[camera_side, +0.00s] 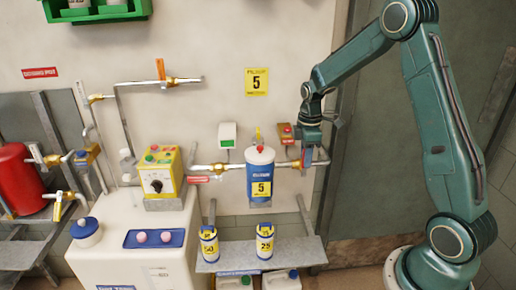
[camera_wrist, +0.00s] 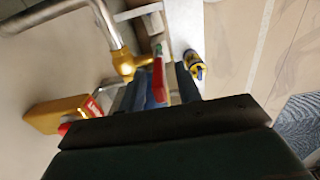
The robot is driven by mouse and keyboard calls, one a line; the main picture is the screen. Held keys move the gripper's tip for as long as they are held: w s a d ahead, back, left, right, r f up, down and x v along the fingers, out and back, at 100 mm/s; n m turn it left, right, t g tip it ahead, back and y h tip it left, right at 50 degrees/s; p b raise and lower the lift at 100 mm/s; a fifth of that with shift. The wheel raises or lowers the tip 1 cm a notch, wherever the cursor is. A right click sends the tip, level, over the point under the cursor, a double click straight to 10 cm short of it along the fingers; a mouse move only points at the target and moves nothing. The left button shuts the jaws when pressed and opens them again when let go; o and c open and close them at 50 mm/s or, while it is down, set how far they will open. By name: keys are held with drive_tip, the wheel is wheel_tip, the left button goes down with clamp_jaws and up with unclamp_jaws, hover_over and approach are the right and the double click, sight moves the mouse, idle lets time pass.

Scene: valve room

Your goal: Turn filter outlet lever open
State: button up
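The blue filter housing (camera_side: 259,183) with a white top and a yellow "5" label stands against the wall. A pipe with brass fittings runs out from its right side. In the wrist view a brass valve (camera_wrist: 124,63) sits on the grey pipe, with a red lever (camera_wrist: 158,79) beside it. My gripper (camera_side: 308,158) points down at this outlet pipe and mostly hides the lever in the side view. In the wrist view its two dark fingers (camera_wrist: 162,88) are apart, one on each side of the red lever. I cannot tell whether they touch it.
A yellow box with a red button (camera_wrist: 58,113) is on the wall close to my gripper. A shelf (camera_side: 225,264) below the filter holds two labelled canisters, one marked 25 (camera_side: 264,243). A yellow control box (camera_side: 161,172) stands left of the filter. A door is behind my arm.

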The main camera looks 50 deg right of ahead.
clamp_jaws()
drive_tip(key=shift+s+d, duration=0.1)
idle(0.3)
drive_tip(key=shift+s+d+f+t+y, duration=0.65)
drive_tip(key=shift+s+d+t+y, duration=0.1)
drive_tip(key=shift+t+y, duration=0.65)
drive_tip(key=shift+s+d+f+t+y, duration=0.6)
drive_tip(key=shift+s+d+t+y, duration=0.15)
drive_tip(key=shift+t+y, duration=0.65)
drive_tip(key=shift+s+d+f+t+y, duration=0.65)
drive_tip(key=shift+s+d+t+y, duration=0.1)
drive_tip(key=shift+t+y, duration=0.65)
